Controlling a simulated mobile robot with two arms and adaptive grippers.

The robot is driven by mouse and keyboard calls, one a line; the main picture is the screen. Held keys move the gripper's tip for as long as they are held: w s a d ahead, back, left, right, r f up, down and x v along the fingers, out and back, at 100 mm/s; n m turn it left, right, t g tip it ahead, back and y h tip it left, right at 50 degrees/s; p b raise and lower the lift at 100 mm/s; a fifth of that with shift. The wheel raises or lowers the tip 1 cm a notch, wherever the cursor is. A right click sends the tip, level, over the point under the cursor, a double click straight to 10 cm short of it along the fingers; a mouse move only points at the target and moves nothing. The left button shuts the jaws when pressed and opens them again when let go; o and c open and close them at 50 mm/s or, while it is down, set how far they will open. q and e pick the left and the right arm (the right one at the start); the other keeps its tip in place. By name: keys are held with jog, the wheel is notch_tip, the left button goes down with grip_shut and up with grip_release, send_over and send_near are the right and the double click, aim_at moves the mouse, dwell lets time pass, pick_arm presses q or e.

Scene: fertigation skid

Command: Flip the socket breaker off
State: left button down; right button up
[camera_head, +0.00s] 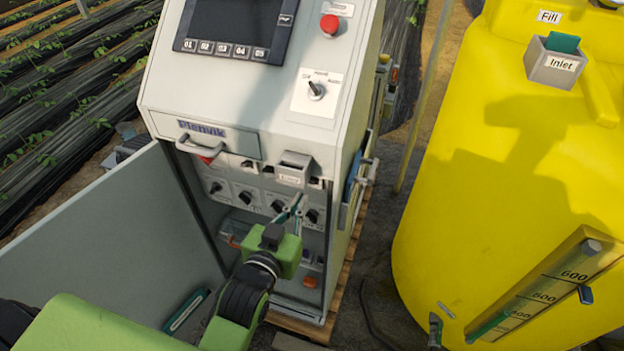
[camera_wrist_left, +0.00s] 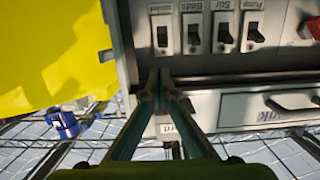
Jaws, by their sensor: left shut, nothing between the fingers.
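A row of white breakers with dark toggles runs inside the open cabinet (camera_head: 325,255). In the left wrist view the leftmost breaker (camera_wrist_left: 162,38) has an upside-down label too blurred to read surely; it may be the socket one. In the head view the row sits under the drawer, partly hidden by the box marked Card, and its right end (camera_head: 315,183) shows small. My left gripper (camera_wrist_left: 160,80) is shut and empty, its fingertips just short of the leftmost breaker in the picture. In the head view the left gripper (camera_head: 296,205) is in front of the cabinet opening. My right gripper is not seen.
The Card box (camera_head: 292,167) juts out close to the fingers. A drawer handle (camera_head: 203,147) is above left. Rotary knobs (camera_head: 246,197) line the row below. The open door (camera_head: 110,240) stands left, a yellow tank (camera_head: 480,170) right.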

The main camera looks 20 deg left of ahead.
aim_at(311, 183)
pick_arm(q)
jog(key=w, duration=0.2)
jog(key=w+f+p, duration=0.1)
jog(key=w, duration=0.2)
jog(key=w+p, duration=0.1)
jog(key=w, duration=0.2)
jog(key=shift+d+f, duration=0.15)
jog(key=shift+f, duration=0.05)
jog(key=shift+w+f, duration=0.1)
jog(key=shift+w, duration=0.25)
jog(key=shift+f, duration=0.1)
jog(key=shift+s+f+t+b, duration=0.2)
jog(key=shift+t+b, duration=0.1)
jog(key=shift+b, duration=0.3)
jog(key=shift+t+b, duration=0.3)
jog(key=shift+b, duration=0.2)
